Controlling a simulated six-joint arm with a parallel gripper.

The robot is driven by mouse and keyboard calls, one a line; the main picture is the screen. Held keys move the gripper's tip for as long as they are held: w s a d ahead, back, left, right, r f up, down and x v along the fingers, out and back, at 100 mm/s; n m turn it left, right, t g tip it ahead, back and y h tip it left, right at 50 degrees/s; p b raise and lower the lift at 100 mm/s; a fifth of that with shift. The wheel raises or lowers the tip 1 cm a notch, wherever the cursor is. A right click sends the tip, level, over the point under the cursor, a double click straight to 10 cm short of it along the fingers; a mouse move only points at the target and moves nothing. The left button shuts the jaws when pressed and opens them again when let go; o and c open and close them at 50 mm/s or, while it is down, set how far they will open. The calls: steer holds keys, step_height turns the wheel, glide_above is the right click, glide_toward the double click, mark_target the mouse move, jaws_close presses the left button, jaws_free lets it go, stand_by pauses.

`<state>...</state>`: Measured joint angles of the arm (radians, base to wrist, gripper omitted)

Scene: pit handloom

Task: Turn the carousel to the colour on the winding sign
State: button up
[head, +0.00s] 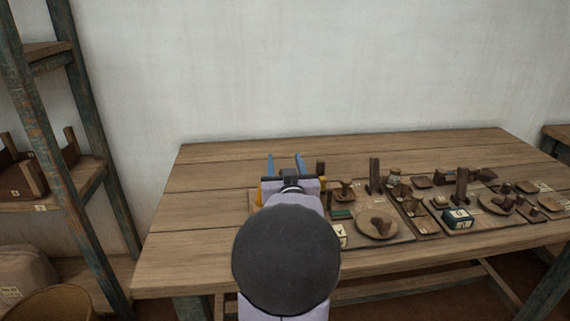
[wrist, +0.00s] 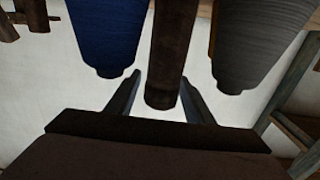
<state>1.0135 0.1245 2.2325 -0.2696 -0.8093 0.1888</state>
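My gripper (head: 285,165) is over the table's left half, its two blue fingers apart. In the wrist view the fingers (wrist: 161,97) stand open, one on each side of a dark brown post (wrist: 165,60). The post's end shows in the gap; I cannot tell whether it touches a finger. A blue thread cone (wrist: 103,35) is left of the post and a grey thread cone (wrist: 252,45) right of it, both cut off by the top edge. I cannot make out these cones or a carousel in the head view. I cannot identify the winding sign for certain.
Wooden boards on the table (head: 210,215) carry a round plate (head: 362,228), a dark green box with a pale label (head: 458,218) and several small brown pieces. The table's left part is bare. A shelf rack (head: 95,190) stands at the left.

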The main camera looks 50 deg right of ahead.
steer(key=shift+a+f, duration=0.1)
steer(key=v, duration=0.7)
stand_by(0.5)
steer(key=shift+s, duration=0.1)
